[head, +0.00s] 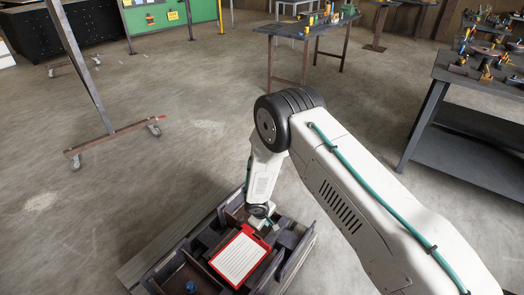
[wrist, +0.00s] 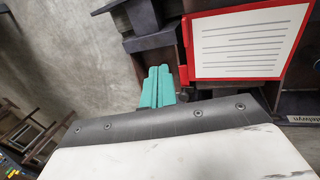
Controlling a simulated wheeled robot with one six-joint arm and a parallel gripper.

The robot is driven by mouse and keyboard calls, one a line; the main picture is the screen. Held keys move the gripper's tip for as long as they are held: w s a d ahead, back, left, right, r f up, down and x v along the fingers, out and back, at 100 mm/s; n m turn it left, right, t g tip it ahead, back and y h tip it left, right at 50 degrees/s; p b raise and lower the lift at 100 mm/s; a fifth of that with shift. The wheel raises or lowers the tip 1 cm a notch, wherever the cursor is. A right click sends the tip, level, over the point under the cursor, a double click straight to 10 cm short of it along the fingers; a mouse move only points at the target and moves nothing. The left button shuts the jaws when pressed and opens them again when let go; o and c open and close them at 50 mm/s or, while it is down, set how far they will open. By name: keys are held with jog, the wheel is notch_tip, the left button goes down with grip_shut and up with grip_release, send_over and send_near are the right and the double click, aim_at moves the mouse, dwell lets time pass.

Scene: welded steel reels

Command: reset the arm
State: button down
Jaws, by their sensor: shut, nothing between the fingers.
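My arm reaches down from the right in the head view, with my gripper (head: 267,224) low over a dark compartmented crate (head: 165,278). In the wrist view, the two green fingers of my gripper (wrist: 157,86) are together with nothing between them. A red-framed card with printed lines (head: 240,258) lies on the crate just below my gripper. The card also shows in the wrist view (wrist: 240,42), to the right of the fingers. I cannot tell whether the fingertips touch the crate.
A small blue object (head: 191,287) sits in the crate's front compartment. A workbench with tools (head: 470,85) stands at the right and a table (head: 305,27) at the back. A wheeled metal stand (head: 112,138) is at the left. The floor between is clear.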

jog(key=s+d+r+g+h, duration=0.2)
jog(key=s+d+r, duration=0.15)
jog(key=d, duration=0.25)
jog(key=s+d+r+m+g, duration=0.1)
jog(key=s+d+r, duration=0.2)
jog(key=r, duration=0.7)
jog(key=s+d+r+m+g+h, duration=0.1)
jog(key=s+d+r+m, duration=0.2)
jog(key=r, duration=0.8)
jog(key=s+d+r+g, duration=0.1)
jog(key=s+d+r, duration=0.25)
jog(key=r, duration=0.65)
jog(key=s+d+r+m+t+y, duration=0.2)
jog(key=s+d+r+m, duration=0.1)
jog(key=s+r, duration=0.8)
jog(key=s+d+r+m+t+y, duration=0.1)
jog(key=s+d+r, duration=0.4)
jog(key=s+r, duration=0.7)
jog(key=shift+r+m+t+y, duration=0.45)
jog(key=shift+m+y, duration=0.45)
jog(key=shift+y, duration=0.2)
